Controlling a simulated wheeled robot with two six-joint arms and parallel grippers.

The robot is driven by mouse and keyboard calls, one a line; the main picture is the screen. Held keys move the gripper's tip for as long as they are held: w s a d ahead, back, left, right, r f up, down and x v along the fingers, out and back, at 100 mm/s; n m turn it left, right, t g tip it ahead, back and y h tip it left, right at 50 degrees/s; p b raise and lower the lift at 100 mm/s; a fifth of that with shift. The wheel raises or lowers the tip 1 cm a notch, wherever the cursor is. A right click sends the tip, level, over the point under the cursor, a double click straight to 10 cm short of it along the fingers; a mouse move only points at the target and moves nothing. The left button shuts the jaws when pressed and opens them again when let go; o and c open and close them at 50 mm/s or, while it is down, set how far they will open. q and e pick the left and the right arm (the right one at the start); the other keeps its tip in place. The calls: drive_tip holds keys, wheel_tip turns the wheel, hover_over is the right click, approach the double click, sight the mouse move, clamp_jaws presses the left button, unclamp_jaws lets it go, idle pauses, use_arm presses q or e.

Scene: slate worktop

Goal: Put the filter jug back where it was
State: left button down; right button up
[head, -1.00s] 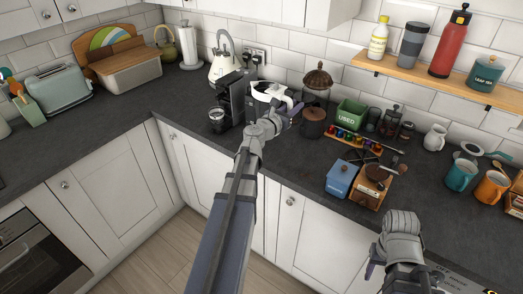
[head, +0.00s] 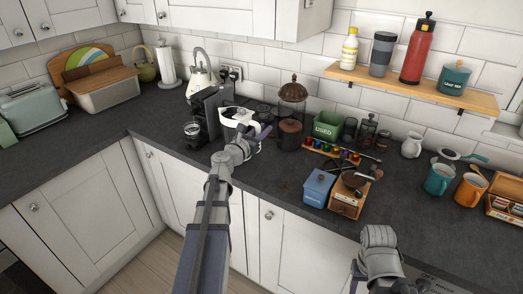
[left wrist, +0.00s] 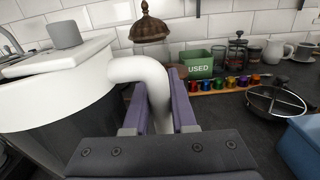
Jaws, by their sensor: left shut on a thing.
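The filter jug (head: 238,117) has a white top and a white curved handle, and it stands just right of the black coffee machine. In the left wrist view the jug (left wrist: 58,85) fills the left side, with a grey knob on its lid. My left gripper (head: 259,133) is at the jug's handle. In the left wrist view its purple fingers are on both sides of the white handle, shut on it. Whether the jug's base touches the worktop is hidden. My right gripper (head: 357,272) is low at the right, over the worktop's front edge; its jaws do not show clearly.
The black coffee machine (head: 208,113) is close at the jug's left. A brown canister (head: 290,137), the green USED bin (head: 327,125) and a row of coloured capsules (head: 333,151) stand to the right. A blue box (head: 318,188) and wooden grinder (head: 348,195) are nearer the front.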

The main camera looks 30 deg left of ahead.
use_arm(q)
drive_tip(key=shift+f+b, duration=1.9)
drive_tip(key=shift+f, duration=0.45)
drive_tip(key=shift+f, duration=0.15)
drive_tip(key=c, duration=0.7)
unclamp_jaws()
drive_tip(key=shift+c, duration=0.2)
drive_tip(key=s, duration=1.2)
drive_tip(key=shift+a+r, duration=0.2)
drive_tip(key=shift+a, duration=0.25)
